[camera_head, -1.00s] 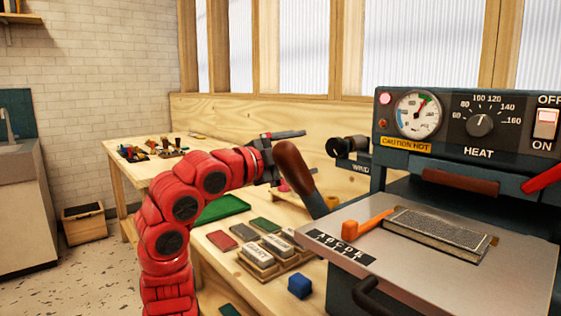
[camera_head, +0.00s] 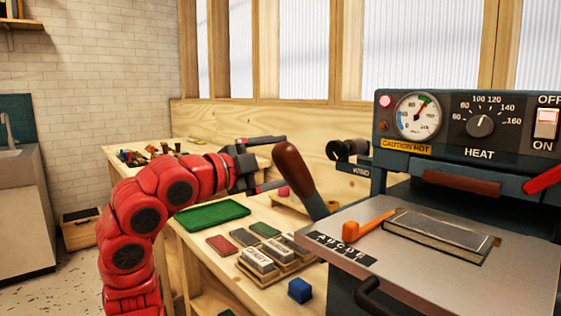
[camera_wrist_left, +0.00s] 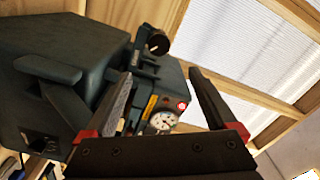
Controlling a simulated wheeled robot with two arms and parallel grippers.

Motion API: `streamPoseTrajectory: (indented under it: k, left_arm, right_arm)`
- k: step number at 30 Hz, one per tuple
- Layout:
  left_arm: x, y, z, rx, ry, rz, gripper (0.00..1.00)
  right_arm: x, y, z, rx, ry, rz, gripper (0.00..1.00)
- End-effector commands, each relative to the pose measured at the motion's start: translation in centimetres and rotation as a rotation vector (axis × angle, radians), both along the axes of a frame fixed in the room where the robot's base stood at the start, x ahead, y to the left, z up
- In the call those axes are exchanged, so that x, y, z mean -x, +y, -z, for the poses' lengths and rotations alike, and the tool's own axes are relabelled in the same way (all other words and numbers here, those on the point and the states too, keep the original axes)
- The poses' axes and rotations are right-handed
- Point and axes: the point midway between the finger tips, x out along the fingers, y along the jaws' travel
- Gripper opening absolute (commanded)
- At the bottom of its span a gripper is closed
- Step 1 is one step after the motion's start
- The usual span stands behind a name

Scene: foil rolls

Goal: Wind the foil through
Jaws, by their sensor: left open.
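A dark foil press (camera_head: 470,195) stands on the right, with a panel reading CAUTION HOT and HEAT. A black round winding knob (camera_head: 342,149) sticks out at its left side above a WIND label (camera_head: 361,170). The knob (camera_wrist_left: 157,41) shows in the left wrist view beyond the fingers. My left gripper (camera_head: 283,162) is open and empty, left of the knob and apart from it. Its two fingers (camera_wrist_left: 161,80) are spread in the wrist view. I cannot make out the foil itself. My right gripper is not in view.
A brown-handled lever (camera_head: 294,169) rises between my left gripper and the press. An orange-handled tool (camera_head: 371,226) and a grey block (camera_head: 437,231) are on the press's plate (camera_head: 480,285). Stamp blocks (camera_head: 258,260), a blue cube (camera_head: 300,290) and a green tray (camera_head: 205,215) are on the bench.

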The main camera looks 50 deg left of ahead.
Motion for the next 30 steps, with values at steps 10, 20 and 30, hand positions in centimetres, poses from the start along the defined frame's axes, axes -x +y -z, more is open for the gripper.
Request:
streamPoseTrajectory:
  k: [10,20,30]
  left_arm:
    - [0.3,0.1,0.0,-0.001,-0.001,-0.001,0.91]
    - [6.2,0.7,-0.2,-0.002,-0.002,-0.009,0.91]
    - [13.9,1.4,-0.1,0.002,-0.002,-0.008,0.91]
  right_arm:
    - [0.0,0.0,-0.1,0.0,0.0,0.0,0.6]
    - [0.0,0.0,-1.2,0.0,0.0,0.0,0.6]
    - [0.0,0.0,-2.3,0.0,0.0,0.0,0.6]
